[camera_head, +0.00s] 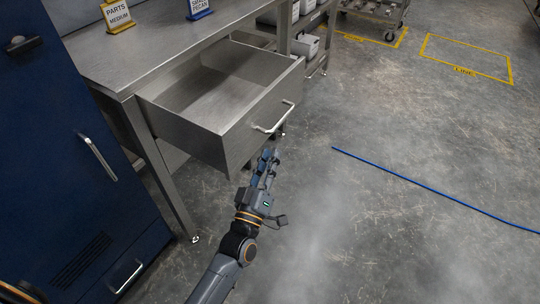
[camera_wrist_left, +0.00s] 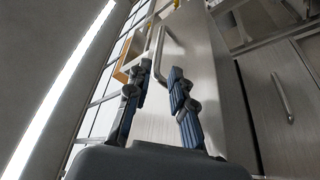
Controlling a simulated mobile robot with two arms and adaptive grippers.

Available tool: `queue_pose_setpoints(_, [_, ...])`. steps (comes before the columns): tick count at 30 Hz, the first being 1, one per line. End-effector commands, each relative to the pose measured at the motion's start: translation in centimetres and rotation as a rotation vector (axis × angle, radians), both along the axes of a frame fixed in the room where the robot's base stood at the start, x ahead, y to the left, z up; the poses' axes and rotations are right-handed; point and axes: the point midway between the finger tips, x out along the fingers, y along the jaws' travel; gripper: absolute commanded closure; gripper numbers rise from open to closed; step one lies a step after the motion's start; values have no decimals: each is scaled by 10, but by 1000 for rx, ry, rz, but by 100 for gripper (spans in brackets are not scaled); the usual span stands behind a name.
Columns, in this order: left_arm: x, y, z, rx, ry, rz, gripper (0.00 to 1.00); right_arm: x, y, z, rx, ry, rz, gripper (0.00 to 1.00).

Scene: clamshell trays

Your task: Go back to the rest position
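My left gripper (camera_head: 269,152) is in front of the drawer, just below its handle in the picture. The left wrist view shows its two fingers (camera_wrist_left: 160,72) spread apart with nothing between the tips. The metal drawer (camera_head: 200,131) under the steel table is pulled open, and the part of its inside that I see is empty. Its bar handle (camera_head: 273,118) shows on the front and also beyond the fingertips in the left wrist view (camera_wrist_left: 159,52). The fingers look apart from the handle. My right gripper is in neither view.
The steel table (camera_head: 130,62) carries a yellow PARTS MEDIUM sign (camera_head: 117,14) and a blue sign (camera_head: 199,8). A dark blue cabinet (camera_head: 60,150) stands at the left. A cart (camera_head: 375,12) is at the back. A blue line (camera_head: 430,187) crosses the otherwise open floor at right.

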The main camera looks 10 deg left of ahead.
Motion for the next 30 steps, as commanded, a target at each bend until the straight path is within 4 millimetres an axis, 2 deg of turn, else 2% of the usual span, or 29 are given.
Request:
queue_pose_setpoints(8, [0,0,-1,2,3,-1,78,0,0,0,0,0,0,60])
queue_pose_setpoints(11, [-1,-2,-11,28,43,-12,78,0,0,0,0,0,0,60])
queue_pose_setpoints(14, [-6,-5,-43,112,163,-46,78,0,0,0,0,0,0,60])
queue_pose_setpoints(17, [-22,-6,-95,244,360,-98,78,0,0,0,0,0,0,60])
queue_pose_setpoints(21, [-68,7,-177,454,685,-181,78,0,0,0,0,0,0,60])
queue_pose_setpoints(24, [-108,23,-221,575,889,-231,78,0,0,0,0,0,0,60])
queue_pose_setpoints(27, [-144,40,-250,664,1050,-267,78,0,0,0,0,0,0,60])
queue_pose_setpoints(30, [-178,56,-270,733,1187,-298,78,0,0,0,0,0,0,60])
